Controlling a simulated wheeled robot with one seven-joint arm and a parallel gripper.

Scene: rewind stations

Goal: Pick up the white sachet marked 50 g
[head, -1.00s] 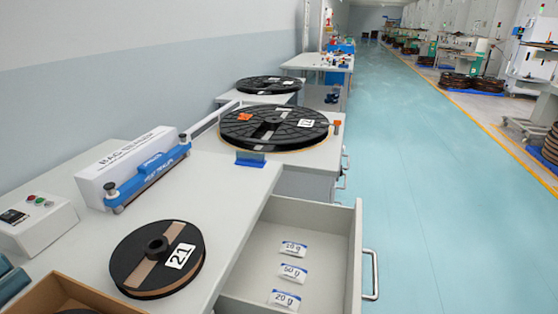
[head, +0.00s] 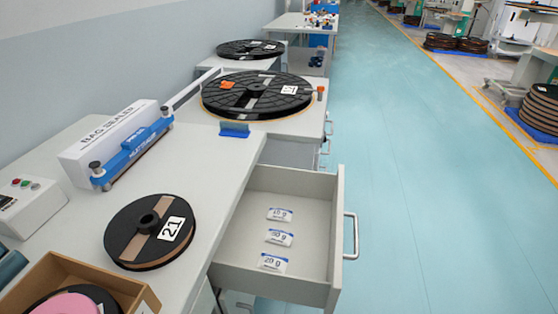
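The white sachet marked 50 g (head: 279,237) lies flat in the open drawer (head: 314,262), between two similar sachets. The sachet behind it (head: 281,214) appears to read 10 g, and the one in front (head: 272,263) reads 20 g. All three have blue edges and lie apart from each other in a row. My gripper is not in view.
The drawer's handle (head: 352,235) sticks out to the right. The blue-green floor right of it is clear.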

